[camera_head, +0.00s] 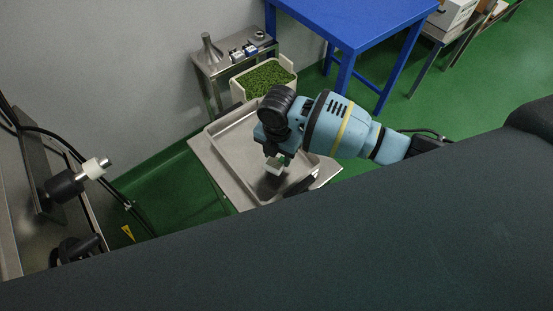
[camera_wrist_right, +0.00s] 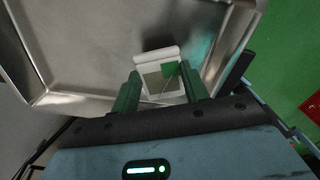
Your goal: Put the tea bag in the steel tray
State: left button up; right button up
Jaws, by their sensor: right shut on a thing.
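The steel tray (camera_head: 222,137) is shallow and rectangular and sits on a small stand in the middle of the head view. It also fills much of the right wrist view (camera_wrist_right: 85,62). My right gripper (camera_head: 277,160) is over the tray and points down into it. In the right wrist view its green fingers (camera_wrist_right: 160,88) are shut on the tea bag (camera_wrist_right: 155,58), which is white with a green tag. The tea bag also shows as a small pale shape in the head view (camera_head: 274,168). I cannot tell whether it touches the tray floor. My left gripper is not seen.
A bin of green leaves (camera_head: 264,78) stands behind the tray, next to a small steel table (camera_head: 212,72) with a funnel-like piece. A blue table (camera_head: 350,22) is at the back. Machine parts (camera_head: 75,180) stand at the left. Green floor (camera_head: 440,100) is open at right.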

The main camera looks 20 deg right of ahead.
aim_at(277, 158)
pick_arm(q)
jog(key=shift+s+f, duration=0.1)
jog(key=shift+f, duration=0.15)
pick_arm(e)
jog(key=shift+f, duration=1.85)
pick_arm(q)
jog(key=shift+b, duration=0.3)
pick_arm(e)
jog(key=shift+f, duration=0.2)
jog(key=o, duration=0.9)
jog(key=shift+o, duration=0.2)
jog(key=shift+r, duration=0.55)
notch_tip(277, 158, up, 10)
jog(key=shift+r+p, duration=0.1)
jog(key=shift+p, duration=0.7)
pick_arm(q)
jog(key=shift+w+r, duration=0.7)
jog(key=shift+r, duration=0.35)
pick_arm(e)
jog(key=shift+r, duration=0.6)
